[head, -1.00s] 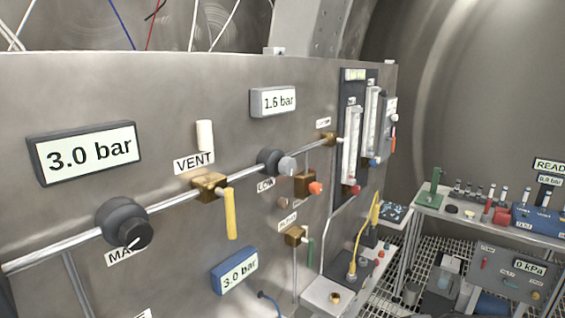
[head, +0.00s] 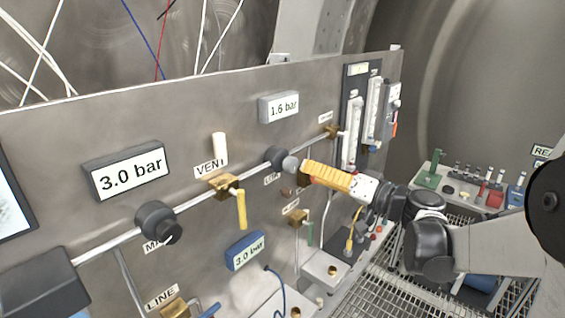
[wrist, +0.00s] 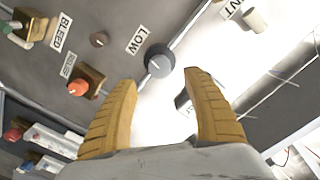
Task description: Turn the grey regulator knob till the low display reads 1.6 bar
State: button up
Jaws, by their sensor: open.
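The low display (head: 279,107) on the steel panel reads 1.6 bar. Below it, the grey regulator knob (head: 290,163) sits on its dark round body on the pipe. In the wrist view the knob (wrist: 159,65) is beside the LOW label and bears a white pointer line. My gripper (head: 304,170), with yellow ribbed fingers, is just right of the knob in the head view. In the wrist view the open fingers (wrist: 165,80) stand on either side, with the knob just beyond the gap. I see no contact. The fingers partly hide the LOW label in the head view.
A larger display (head: 128,171) reads 3.0 bar, above the black MAIN regulator (head: 158,222). A yellow vent lever (head: 241,209) hangs left of the knob. In the wrist view an orange knob (wrist: 78,88) on a brass valve is close to the left finger.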

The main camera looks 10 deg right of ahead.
aim_at(295, 165)
jog(key=x, duration=0.7)
jog(key=shift+w+a, duration=0.25)
jog(key=shift+w, duration=0.05)
jog(key=c, duration=1.2)
jog(key=shift+m, duration=0.3)
